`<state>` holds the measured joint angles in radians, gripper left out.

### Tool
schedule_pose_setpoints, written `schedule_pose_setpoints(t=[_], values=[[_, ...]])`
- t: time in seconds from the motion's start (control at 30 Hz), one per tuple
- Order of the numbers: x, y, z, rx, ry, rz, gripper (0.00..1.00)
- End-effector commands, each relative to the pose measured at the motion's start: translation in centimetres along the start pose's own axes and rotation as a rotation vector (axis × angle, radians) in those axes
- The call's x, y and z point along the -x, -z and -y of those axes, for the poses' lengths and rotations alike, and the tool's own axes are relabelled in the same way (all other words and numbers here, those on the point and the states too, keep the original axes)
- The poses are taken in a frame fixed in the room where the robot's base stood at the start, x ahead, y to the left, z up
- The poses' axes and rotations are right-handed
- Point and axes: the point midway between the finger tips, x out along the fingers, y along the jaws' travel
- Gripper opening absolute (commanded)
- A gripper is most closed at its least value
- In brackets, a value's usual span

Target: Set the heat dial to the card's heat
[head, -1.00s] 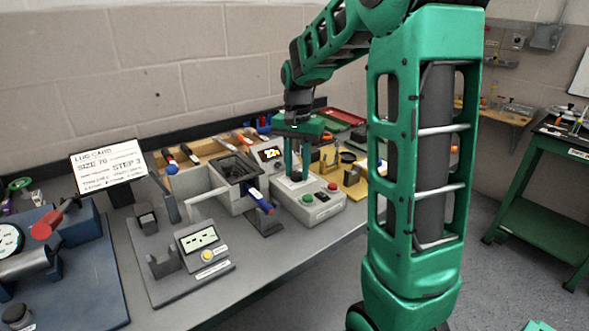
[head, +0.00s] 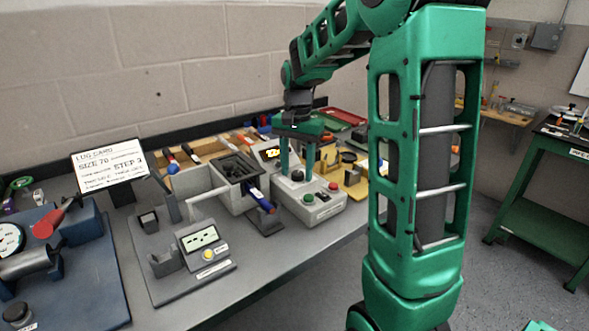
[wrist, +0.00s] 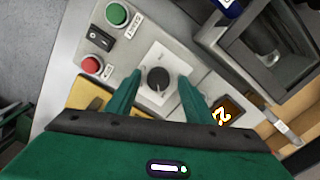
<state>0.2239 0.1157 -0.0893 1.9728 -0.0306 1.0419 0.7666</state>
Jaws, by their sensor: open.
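The heat dial (wrist: 158,79) is a round black knob on a white square plate on the grey control box (head: 325,213). In the wrist view my gripper (wrist: 158,90) is open, with one green finger on each side of the dial and a gap to it. In the head view my gripper (head: 297,170) points down over the box, and the dial (head: 297,176) shows between the fingers. The lit display (wrist: 228,112) is partly hidden by a finger in the wrist view. The card (head: 108,166) stands at the left, showing "SIZE 70" and "STEP 3"; its smaller lines are unreadable.
A green button (wrist: 117,14), a red button (wrist: 91,65) and a black rocker switch (wrist: 100,38) sit close to the dial. A grey open-topped pot (head: 238,170) stands left of the box. A meter stand (head: 198,240) is further left.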

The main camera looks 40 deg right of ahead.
Motion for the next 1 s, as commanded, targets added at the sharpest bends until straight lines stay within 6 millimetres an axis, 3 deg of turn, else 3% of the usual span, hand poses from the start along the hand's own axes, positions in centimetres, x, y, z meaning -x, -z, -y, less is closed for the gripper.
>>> schedule_pose_setpoints(t=[0.27, 0.7, 1.0], values=[[1.9, 0.1, 0.0, -0.002, 0.002, -0.003, 0.48], [9.3, 0.1, 0.1, 0.000, 0.000, -0.001, 0.48], [10.7, 0.0, 0.1, 0.000, -0.001, 0.001, 0.48]])
